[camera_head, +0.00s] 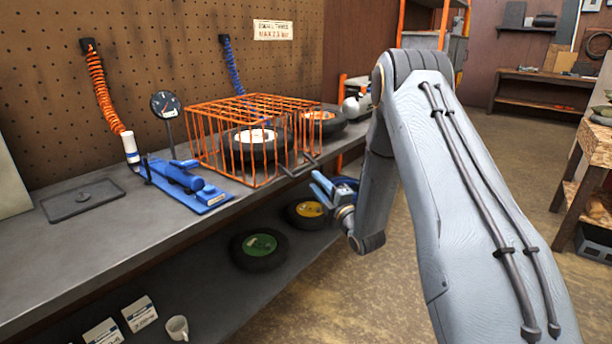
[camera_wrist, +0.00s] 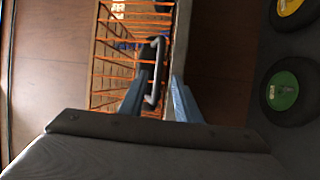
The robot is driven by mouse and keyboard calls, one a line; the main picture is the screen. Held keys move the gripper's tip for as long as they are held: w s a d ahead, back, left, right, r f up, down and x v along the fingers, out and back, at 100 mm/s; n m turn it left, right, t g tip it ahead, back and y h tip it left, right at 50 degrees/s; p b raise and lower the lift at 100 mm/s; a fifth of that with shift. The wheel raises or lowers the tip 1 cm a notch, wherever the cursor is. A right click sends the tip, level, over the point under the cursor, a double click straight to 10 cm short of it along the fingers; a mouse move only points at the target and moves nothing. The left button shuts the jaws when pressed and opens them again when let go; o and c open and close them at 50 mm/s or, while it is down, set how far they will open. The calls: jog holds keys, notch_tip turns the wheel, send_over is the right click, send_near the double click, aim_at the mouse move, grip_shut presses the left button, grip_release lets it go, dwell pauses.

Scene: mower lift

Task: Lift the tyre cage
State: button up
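The orange wire tyre cage (camera_head: 222,147) sits on the grey workbench, over a tyre with a white hub (camera_head: 252,137). A dark grey handle (camera_head: 300,166) sticks out of its front right side. My gripper (camera_head: 319,184) is just right of and slightly below this handle in the head view, apart from the bench front. In the wrist view the cage (camera_wrist: 118,58) lies ahead, and the handle (camera_wrist: 156,72) shows between my two blue fingers (camera_wrist: 162,85). The fingers are open, with a gap between them. I cannot tell whether they reach around the handle.
A blue pump (camera_head: 180,178), a gauge (camera_head: 166,104) and a grey tray (camera_head: 85,198) stand left of the cage. Another tyre (camera_head: 322,120) is at its right. Tyres with green (camera_head: 260,246) and yellow (camera_head: 308,210) hubs lie on the lower shelf.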

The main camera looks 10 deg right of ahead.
aim_at(307, 172)
jog(key=shift+w+a+r, duration=0.15)
jog(key=shift+w, duration=0.35)
jog(key=x, duration=0.6)
jog(key=shift+w+a+r+p, duration=0.1)
jog(key=shift+w+p, duration=0.2)
jog(key=shift+w, duration=0.05)
grip_shut()
